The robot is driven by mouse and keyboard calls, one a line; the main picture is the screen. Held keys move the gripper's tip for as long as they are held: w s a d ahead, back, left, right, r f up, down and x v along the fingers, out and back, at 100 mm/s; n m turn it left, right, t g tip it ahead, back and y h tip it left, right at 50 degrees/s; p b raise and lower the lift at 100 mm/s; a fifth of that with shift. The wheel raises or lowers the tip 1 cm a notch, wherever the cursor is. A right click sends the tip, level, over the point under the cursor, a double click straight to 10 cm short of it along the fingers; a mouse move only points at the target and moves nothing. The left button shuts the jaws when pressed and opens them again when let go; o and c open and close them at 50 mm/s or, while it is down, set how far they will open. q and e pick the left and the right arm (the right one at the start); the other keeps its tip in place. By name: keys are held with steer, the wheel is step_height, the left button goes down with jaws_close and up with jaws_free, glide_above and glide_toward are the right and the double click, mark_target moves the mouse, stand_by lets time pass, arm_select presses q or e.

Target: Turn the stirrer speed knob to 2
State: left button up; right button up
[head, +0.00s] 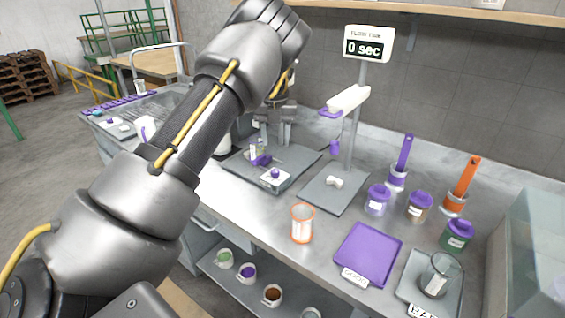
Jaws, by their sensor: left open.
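The stirrer (240,167) is a low grey unit with a flat plate on the steel bench, near the middle of the head view. Its purple knob (275,173) sits on a white dial at the near corner. The dial's marks are too small to read. A small vessel with purple parts (258,154) stands on the plate. My left arm reaches across from the left and bends down behind its own links. My left gripper (270,138) is open above the stirrer, back from the knob and apart from it; it is partly hidden by my arm. My right gripper is out of view.
A stand with a "0 sec" display (368,45) rises right of the stirrer. A sink (175,100) is at the back left.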

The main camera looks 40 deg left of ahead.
mark_target(275, 171)
arm_select(q)
steer(key=f, duration=0.3)
steer(key=f+p, duration=0.1)
steer(key=f, duration=0.5)
steer(key=shift+s+a, duration=0.15)
steer(key=shift+s, duration=0.1)
steer(key=shift+f, duration=0.85)
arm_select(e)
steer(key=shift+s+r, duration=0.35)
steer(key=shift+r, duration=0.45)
arm_select(q)
steer(key=c, duration=1)
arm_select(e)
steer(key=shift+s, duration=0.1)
